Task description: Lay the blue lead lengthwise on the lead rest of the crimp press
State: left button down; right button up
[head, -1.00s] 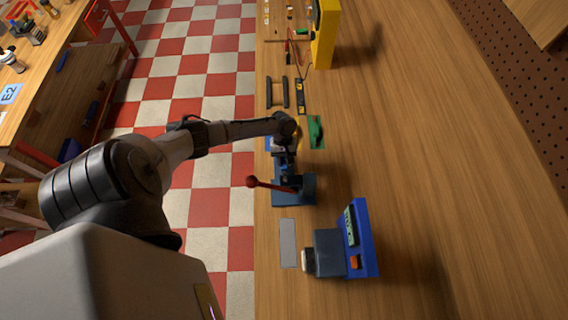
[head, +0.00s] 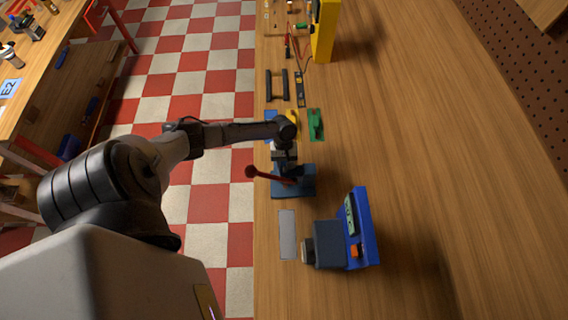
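The crimp press (head: 308,180) stands near the left edge of the bench, with a blue base and a red ball-ended lever (head: 262,174). My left arm reaches in from the left. Its wrist is over the far side of the press, and the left gripper (head: 283,154) points down there, mostly hidden under the wrist. Whether its fingers are open or shut does not show. I cannot make out the blue lead or the lead rest. My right gripper is out of view.
A green pad with a green part (head: 315,124) lies right of the wrist. A grey plate (head: 288,234) and a blue-and-grey device (head: 342,240) are on the near side. Black rails (head: 277,86) and a yellow stand (head: 324,32) are farther off. The bench's right side is clear.

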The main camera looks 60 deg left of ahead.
pick_arm(q)
jog(key=c, duration=0.9)
grip_release()
jog(key=shift+f, duration=0.1)
jog(key=v, duration=1.2)
